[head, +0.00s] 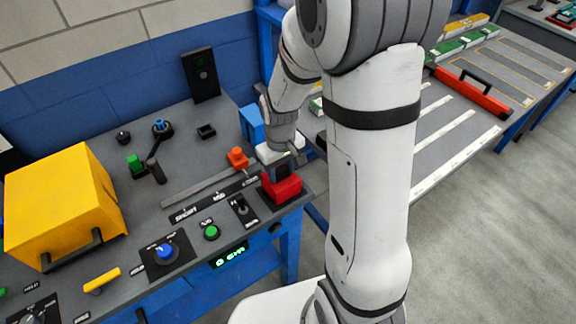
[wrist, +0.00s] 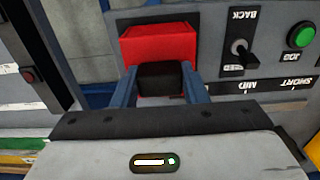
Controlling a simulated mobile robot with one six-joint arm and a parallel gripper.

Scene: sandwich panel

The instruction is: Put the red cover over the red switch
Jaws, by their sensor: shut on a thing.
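The red cover (head: 284,190) is at the right end of the grey panel, near its front corner. In the wrist view the red cover (wrist: 157,46) is straight ahead of my gripper (wrist: 160,77). The two blue-grey fingers are shut on a black block at the cover's near side, which looks like its grip tab. In the head view my gripper (head: 285,156) is just behind the cover, and its fingertips are hard to make out. The red switch does not show in either view; I cannot tell how far the cover is tilted.
A toggle switch (head: 242,208) and a green button (head: 211,232) are beside the cover. An orange knob (head: 237,158) stands on a slider behind it. A yellow box (head: 62,205) is at the left.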

